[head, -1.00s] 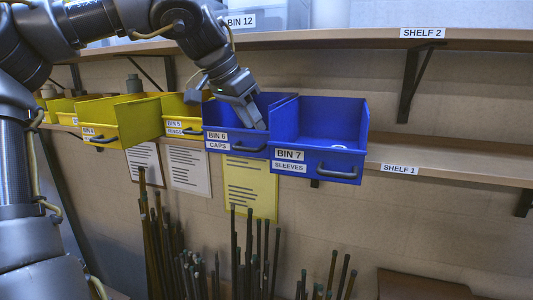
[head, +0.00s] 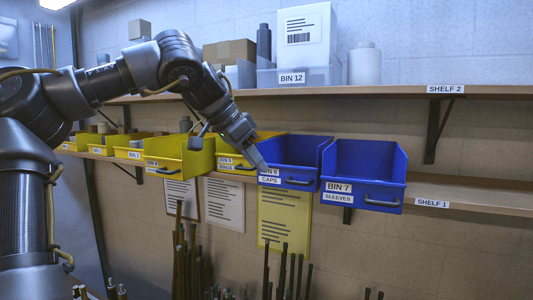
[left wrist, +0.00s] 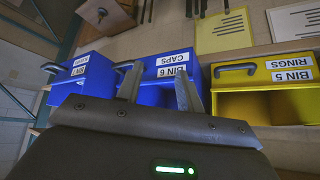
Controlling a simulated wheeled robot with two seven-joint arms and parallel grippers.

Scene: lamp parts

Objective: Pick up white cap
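No white cap shows in either view now. The blue bin 6 (head: 296,148), labelled CAPS, sits on the lower shelf, and its inside floor is hidden. My left gripper (head: 262,166) is at its front left edge, tips pointing down near the label. In the left wrist view, the gripper (left wrist: 158,86) has its two fingers apart with nothing visible between them, and bin 6 (left wrist: 164,63) appears upside down behind them. Whether the fingers touch the bin I cannot tell. My right gripper is in neither view.
Blue bin 7 (head: 365,160), labelled SLEEVES, stands right of bin 6. Several yellow bins (head: 180,157) stand to its left. The upper shelf (head: 380,91) runs above, with clear bin 12 (head: 335,75) on it. Dark rods (head: 285,270) stand below the shelf.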

